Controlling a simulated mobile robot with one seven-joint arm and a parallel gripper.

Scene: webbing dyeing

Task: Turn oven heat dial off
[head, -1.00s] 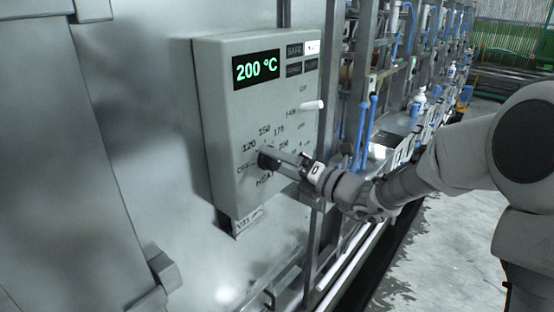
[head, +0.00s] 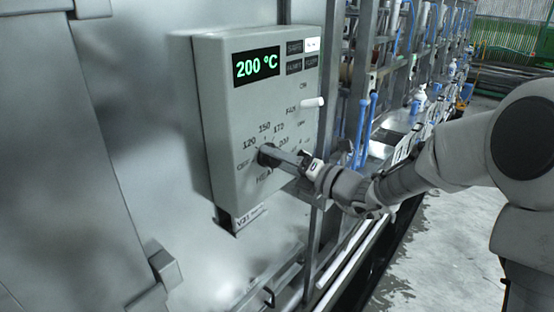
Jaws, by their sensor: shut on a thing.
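The grey control box (head: 222,110) is mounted on the metal oven wall, with a green display (head: 256,67) reading 200 °C. The heat dial (head: 266,155) is a dark knob low on the box, with marks such as OFF, 120, 150 and 200 around it and HEAT below. My gripper (head: 270,153) reaches in from the right and is shut on the heat dial. The gripper covers much of the dial, so where its pointer stands cannot be told.
A white fan lever (head: 313,103) sticks out on the box above my gripper. A metal post (head: 329,110) stands just right of the box. A frame with blue handles (head: 366,125) and bottles runs off to the right. The wet floor (head: 440,240) at lower right is open.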

